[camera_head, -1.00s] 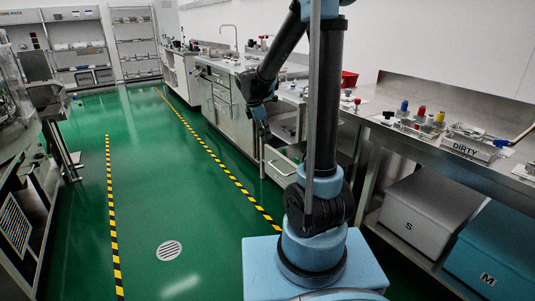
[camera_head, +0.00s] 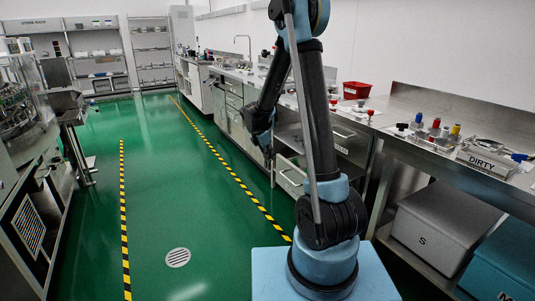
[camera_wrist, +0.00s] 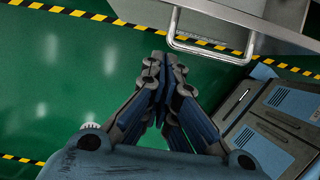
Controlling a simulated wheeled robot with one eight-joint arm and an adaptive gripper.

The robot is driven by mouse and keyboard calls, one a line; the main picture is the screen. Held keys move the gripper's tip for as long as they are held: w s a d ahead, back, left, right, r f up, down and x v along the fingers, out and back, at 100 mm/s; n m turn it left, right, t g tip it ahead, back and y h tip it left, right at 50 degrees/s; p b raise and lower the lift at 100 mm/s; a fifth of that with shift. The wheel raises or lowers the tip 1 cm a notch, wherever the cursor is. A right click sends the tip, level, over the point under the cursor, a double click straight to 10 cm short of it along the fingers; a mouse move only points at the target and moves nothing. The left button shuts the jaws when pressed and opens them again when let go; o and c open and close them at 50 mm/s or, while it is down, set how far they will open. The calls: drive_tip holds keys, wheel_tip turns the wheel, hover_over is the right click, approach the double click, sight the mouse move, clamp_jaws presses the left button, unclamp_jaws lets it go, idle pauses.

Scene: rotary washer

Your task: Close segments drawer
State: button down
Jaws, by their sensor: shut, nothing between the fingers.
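The open drawer (camera_head: 291,179) juts out from the lower part of the bench on the right in the head view, partly behind my arm. In the wrist view its grey front (camera_wrist: 262,14) and its metal bar handle (camera_wrist: 212,47) show at the top right. My gripper (camera_wrist: 163,62) is shut and empty, with its tips just left of and below the handle in the picture. I cannot tell whether they touch it. In the head view my gripper (camera_head: 268,158) hangs beside the drawer's left side. The drawer's inside is mostly hidden.
A steel bench with a sink (camera_head: 238,66) runs along the right wall. A "DIRTY" tray (camera_head: 484,162) sits on it, with bins (camera_head: 437,230) below. A machine (camera_head: 25,130) stands at left. The green floor between is clear, with a drain (camera_head: 178,257).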

sight(280, 161)
drive_tip(key=d+f, duration=0.1)
drive_tip(key=w+d+f, duration=0.1)
drive_tip(key=d, duration=0.1)
drive_tip(key=w+d+f, duration=0.1)
drive_tip(key=d+f, duration=0.1)
drive_tip(key=shift+w, duration=0.25)
idle(0.4)
